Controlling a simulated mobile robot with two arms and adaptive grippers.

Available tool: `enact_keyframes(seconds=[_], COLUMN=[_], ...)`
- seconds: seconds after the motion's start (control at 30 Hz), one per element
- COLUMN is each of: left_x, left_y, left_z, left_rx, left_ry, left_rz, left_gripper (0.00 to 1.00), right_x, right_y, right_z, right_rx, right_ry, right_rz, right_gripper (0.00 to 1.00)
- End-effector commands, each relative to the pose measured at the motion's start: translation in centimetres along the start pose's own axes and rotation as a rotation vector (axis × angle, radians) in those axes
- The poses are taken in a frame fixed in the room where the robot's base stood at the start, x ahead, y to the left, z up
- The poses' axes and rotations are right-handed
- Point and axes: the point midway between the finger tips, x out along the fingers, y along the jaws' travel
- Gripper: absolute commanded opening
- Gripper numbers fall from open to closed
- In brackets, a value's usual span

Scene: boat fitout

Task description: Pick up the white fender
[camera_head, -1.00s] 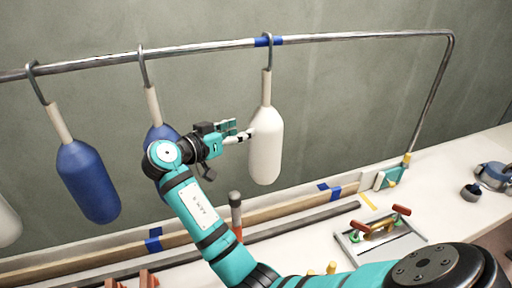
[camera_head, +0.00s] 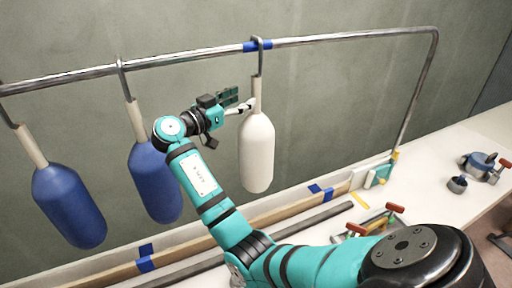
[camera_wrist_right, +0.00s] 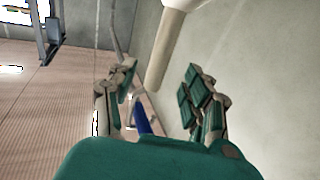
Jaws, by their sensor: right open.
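The white fender (camera_head: 257,158) hangs upright from a hook on the metal rail in the head view, the rightmost fender there. Its pale neck (camera_head: 257,93) runs up to the hook. My right gripper (camera_head: 243,102) is open beside the neck, just above the body's shoulder, coming from the left. In the right wrist view the neck (camera_wrist_right: 164,55) shows ahead, between the directions of the two open fingers (camera_wrist_right: 160,95), with the edge of the white body (camera_wrist_right: 185,3) at the top. I cannot tell whether a finger touches it. My left gripper is not in view.
Two blue fenders (camera_head: 155,182) (camera_head: 68,205) hang to the left on the same rail (camera_head: 330,38). Below is a white bench (camera_head: 440,170) with a red-handled tool (camera_head: 395,208) and a blue-grey device (camera_head: 480,165). The wall stands behind. Space right of the white fender is free.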

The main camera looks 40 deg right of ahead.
Motion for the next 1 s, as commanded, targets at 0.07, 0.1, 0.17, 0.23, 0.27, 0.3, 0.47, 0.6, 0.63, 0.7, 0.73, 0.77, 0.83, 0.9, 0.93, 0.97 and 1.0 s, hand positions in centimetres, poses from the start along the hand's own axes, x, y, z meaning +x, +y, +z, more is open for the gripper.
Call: enact_keyframes(seconds=[0.07, 0.1, 0.17, 0.23, 0.27, 0.3, 0.47, 0.6, 0.63, 0.7, 0.73, 0.77, 0.83, 0.9, 0.93, 0.97, 1.0], left_x=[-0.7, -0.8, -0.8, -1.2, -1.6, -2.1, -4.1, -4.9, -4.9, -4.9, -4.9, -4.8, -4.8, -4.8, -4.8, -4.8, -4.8], left_y=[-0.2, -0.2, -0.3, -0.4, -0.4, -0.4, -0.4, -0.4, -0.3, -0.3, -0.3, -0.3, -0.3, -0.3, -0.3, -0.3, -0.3], left_z=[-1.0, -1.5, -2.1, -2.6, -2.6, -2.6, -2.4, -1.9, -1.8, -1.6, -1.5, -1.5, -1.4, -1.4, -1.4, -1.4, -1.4], left_rx=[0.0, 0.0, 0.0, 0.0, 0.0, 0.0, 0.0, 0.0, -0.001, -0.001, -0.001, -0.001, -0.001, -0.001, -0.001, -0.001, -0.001], left_ry=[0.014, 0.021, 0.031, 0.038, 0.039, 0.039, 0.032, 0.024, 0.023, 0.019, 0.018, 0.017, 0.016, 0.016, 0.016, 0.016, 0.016], left_rz=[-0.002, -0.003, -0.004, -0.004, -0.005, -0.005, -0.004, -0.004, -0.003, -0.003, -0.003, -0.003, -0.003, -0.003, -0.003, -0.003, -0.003], left_gripper=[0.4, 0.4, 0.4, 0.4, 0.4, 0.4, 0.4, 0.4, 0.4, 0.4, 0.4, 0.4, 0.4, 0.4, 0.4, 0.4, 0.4], right_x=[0.9, 1.2, 1.4, 1.8, 2.0, 2.5, 4.6, 6.2, 6.4, 6.6, 6.7, 6.7, 6.6, 6.6, 6.6, 6.6, 6.6], right_y=[0.0, 0.0, 0.0, 0.0, 0.0, 0.0, 0.0, 0.0, -0.1, -0.1, -0.1, -0.1, -0.1, -0.1, -0.1, -0.1, -0.1], right_z=[-0.2, -0.1, 0.0, 0.0, 0.0, 0.1, 0.7, 1.0, 1.0, 1.2, 1.3, 1.3, 1.3, 1.3, 1.3, 1.3, 1.3], right_rx=[0.0, 0.0, 0.0, -0.002, -0.003, -0.004, -0.005, -0.001, -0.001, 0.0, 0.0, 0.001, 0.001, 0.001, 0.001, 0.001, 0.001], right_ry=[0.001, 0.0, 0.0, 0.0, 0.0, 0.0, 0.001, 0.0, -0.001, -0.001, -0.001, -0.001, -0.001, -0.001, -0.001, -0.001, -0.001], right_rz=[0.0, -0.001, -0.001, 0.0, 0.0, 0.001, 0.002, 0.0, 0.0, 0.0, -0.001, -0.001, -0.001, -0.001, -0.001, -0.001, -0.001], right_gripper=[0.51, 0.51, 0.51, 0.51, 0.51, 0.51, 0.51, 0.51, 0.51, 0.51, 0.51, 0.51, 0.51, 0.51, 0.47, 0.43, 0.38])
